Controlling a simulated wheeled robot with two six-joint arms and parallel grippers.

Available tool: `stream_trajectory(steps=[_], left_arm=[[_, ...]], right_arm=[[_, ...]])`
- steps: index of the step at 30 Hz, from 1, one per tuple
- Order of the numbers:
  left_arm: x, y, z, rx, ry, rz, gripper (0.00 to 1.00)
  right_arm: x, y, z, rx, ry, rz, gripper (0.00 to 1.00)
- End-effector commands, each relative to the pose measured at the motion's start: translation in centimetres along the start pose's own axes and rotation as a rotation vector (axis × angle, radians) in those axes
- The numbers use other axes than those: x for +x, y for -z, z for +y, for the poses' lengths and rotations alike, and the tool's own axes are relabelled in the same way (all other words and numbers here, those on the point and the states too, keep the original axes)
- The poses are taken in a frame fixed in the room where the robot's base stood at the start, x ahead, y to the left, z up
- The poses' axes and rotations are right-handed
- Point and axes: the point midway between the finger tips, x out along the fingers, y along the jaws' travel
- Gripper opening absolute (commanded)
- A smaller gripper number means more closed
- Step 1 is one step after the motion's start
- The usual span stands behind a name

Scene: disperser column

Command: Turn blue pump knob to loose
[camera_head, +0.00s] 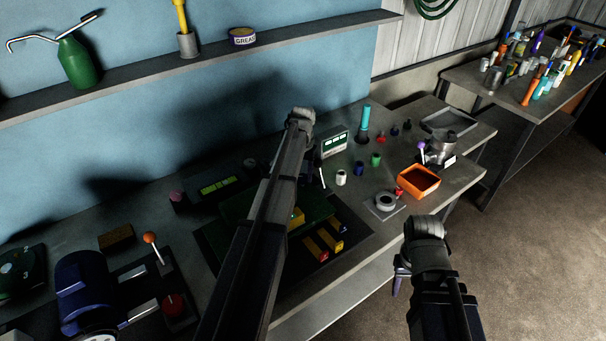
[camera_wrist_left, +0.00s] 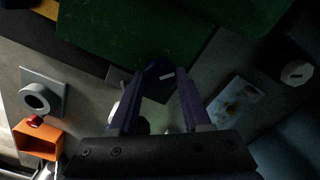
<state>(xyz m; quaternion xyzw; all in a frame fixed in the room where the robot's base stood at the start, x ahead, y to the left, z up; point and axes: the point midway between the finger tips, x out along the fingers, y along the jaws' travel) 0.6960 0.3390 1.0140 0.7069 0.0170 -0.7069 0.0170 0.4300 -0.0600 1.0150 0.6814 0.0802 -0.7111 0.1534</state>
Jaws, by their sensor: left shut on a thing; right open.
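The dark blue knob (camera_wrist_left: 158,74) with a white marker line sits on a dark plate in the left wrist view. My left gripper (camera_wrist_left: 161,82) has its two fingers on either side of the knob and is shut on it. In the head view my left arm reaches over the bench, and its gripper (camera_head: 304,168) points down, mostly hidden behind the arm. The knob cannot be made out clearly there. My right gripper (camera_head: 401,283) is open and empty, off the bench's front edge.
A green block (camera_wrist_left: 140,30) lies close beside the knob. A display box (camera_head: 334,143), a white cap (camera_head: 341,178), a green cap (camera_head: 375,159), a grey ring (camera_head: 386,201) and an orange tray (camera_head: 418,181) stand to the right. A blue motor (camera_head: 84,285) stands at left.

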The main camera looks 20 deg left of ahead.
Motion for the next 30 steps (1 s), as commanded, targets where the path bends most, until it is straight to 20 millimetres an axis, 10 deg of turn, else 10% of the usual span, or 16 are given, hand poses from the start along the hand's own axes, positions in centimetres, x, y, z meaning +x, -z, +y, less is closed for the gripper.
stream_trajectory(steps=[30], left_arm=[[0.01,-0.09,-0.15,-0.949,0.0,0.0,0.0]], right_arm=[[0.01,0.0,0.0,0.0,0.0,0.0,0.5]])
